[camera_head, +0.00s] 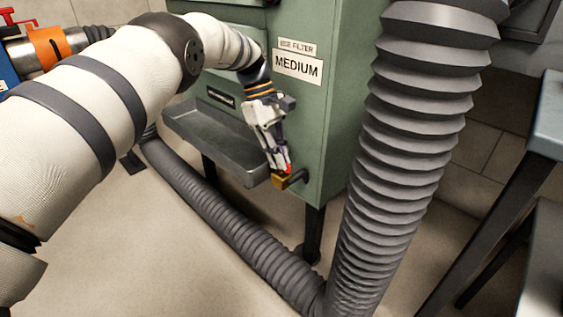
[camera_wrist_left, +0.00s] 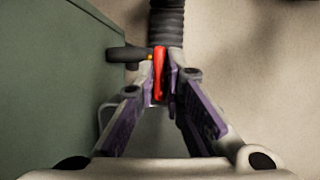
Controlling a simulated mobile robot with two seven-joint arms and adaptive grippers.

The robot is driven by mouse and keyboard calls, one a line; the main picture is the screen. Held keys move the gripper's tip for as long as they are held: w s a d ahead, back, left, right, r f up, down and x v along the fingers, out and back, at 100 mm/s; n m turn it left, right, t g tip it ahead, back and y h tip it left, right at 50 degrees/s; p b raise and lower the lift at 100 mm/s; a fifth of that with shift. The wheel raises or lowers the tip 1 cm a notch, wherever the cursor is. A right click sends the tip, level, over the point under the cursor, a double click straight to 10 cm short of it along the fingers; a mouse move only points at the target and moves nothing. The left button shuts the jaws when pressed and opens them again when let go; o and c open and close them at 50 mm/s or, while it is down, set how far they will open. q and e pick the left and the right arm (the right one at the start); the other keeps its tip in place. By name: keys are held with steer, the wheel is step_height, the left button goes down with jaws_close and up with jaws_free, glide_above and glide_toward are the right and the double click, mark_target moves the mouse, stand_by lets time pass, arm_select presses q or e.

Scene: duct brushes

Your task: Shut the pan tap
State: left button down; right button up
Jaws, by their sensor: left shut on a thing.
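The pan tap (camera_head: 279,182) has a small brass body on a dark pipe at the lower edge of the green cabinet, beside the grey pan (camera_head: 190,139). Its red lever (camera_wrist_left: 160,73) stands between the fingers of my left gripper (camera_wrist_left: 160,92) in the left wrist view. In the head view my left gripper (camera_head: 279,164) reaches down to the tap from above, shut on the red lever. The fingers hide part of the lever and tap. The dark pipe (camera_wrist_left: 124,54) comes out of the cabinet wall in the wrist view. My right gripper is not in view.
The green cabinet (camera_head: 325,120) bears a MEDIUM label (camera_head: 297,66). A large grey corrugated duct (camera_head: 413,110) stands to its right, and another (camera_head: 225,222) runs along the floor under the pan.

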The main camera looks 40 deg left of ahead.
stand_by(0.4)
arm_select(q)
steer(key=c, duration=2)
jaws_free()
steer(key=shift+o, duration=0.2)
